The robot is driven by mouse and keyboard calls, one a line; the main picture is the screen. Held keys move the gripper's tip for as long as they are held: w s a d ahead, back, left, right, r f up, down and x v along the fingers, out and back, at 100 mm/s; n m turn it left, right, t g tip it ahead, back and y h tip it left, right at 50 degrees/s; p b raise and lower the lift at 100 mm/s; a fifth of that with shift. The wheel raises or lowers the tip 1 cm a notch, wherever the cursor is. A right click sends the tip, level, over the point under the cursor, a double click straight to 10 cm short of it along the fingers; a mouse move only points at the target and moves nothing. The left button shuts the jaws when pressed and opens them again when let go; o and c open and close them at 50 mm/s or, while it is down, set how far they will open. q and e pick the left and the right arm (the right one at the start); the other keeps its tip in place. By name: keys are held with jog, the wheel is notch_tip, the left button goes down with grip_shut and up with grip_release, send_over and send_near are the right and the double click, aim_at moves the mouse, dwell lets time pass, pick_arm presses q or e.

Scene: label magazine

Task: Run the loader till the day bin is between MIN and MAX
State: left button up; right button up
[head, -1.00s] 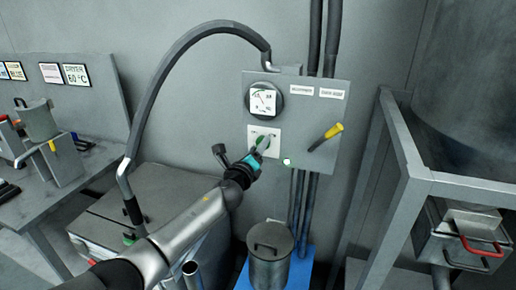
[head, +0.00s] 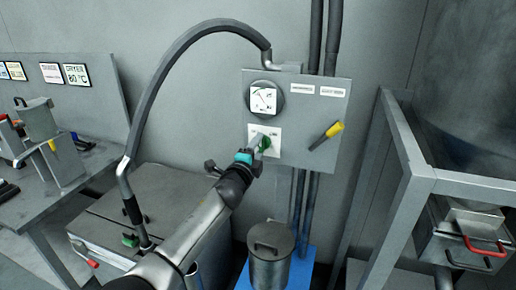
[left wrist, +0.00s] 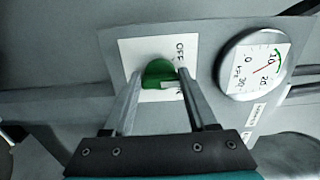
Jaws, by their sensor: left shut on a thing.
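A green rotary knob (head: 266,143) sits on a white plate on the grey wall panel (head: 318,118). My left gripper (head: 260,145) is shut on this knob. In the left wrist view the fingers flank the green knob (left wrist: 158,70), with a white mark on its lower edge. OFF is printed beside it; other lettering is partly hidden. My right gripper is not in view.
A yellow-ended lever (head: 334,130) sticks out right of the knob. A lidded metal canister (head: 270,255) stands below on a blue base. A grey frame (head: 405,165) with a red-handled box (head: 472,243) stands right; a bench (head: 50,200) stands left. A thick hose (head: 155,90) arches over my arm.

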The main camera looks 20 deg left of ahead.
pick_arm(q)
jog(key=shift+f+n+p, duration=0.2)
jog(key=shift+n+p, duration=0.3)
jog(key=shift+n, duration=3.8)
jog(key=o, duration=1.4)
jog(key=shift+c, duration=0.2)
jog(key=s+p, duration=0.2)
jog(key=s, duration=1.3)
jog(key=shift+s+a, duration=0.15)
jog(key=shift+a, duration=0.05)
